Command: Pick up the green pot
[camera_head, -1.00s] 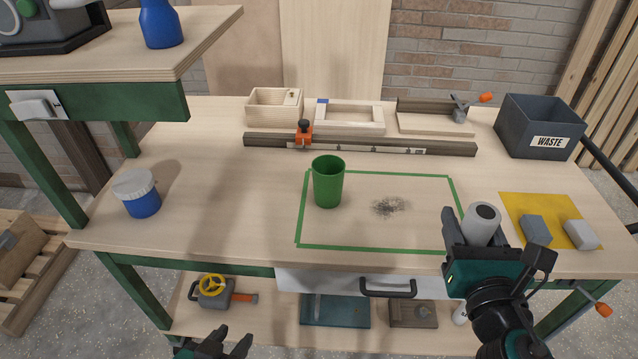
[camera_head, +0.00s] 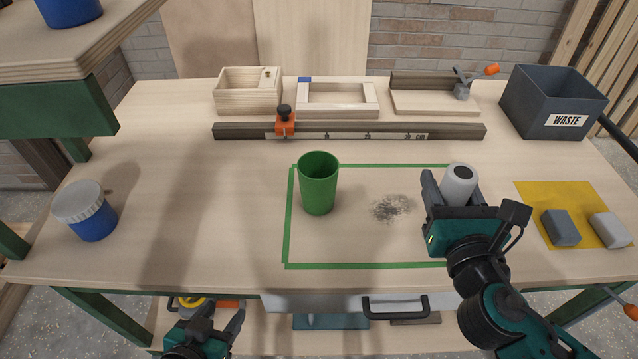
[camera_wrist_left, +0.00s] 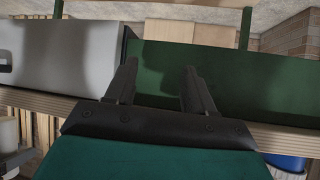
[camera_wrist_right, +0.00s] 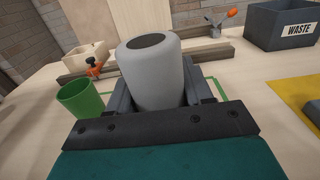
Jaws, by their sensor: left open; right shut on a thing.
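The green pot (camera_head: 318,184) stands upright on the bench inside a green tape outline, at its left side. It also shows at the left of the right wrist view (camera_wrist_right: 80,99). My right gripper (camera_head: 452,194) is shut on a light grey cylinder (camera_head: 459,183) with a dark round opening on top. It holds the cylinder right of the pot, apart from it; the cylinder fills the middle of the right wrist view (camera_wrist_right: 152,75). My left gripper (camera_head: 209,326) is open and empty, low in front of the bench's front edge. In the left wrist view its fingers (camera_wrist_left: 158,88) face the bench front.
A dark smudge (camera_head: 392,208) lies right of the pot. A blue jar (camera_head: 92,223) stands at left. A rail with an orange clamp (camera_head: 285,122) and wooden trays (camera_head: 248,102) are behind. A waste bin (camera_head: 535,115) and a yellow sheet with blocks (camera_head: 534,198) are at right.

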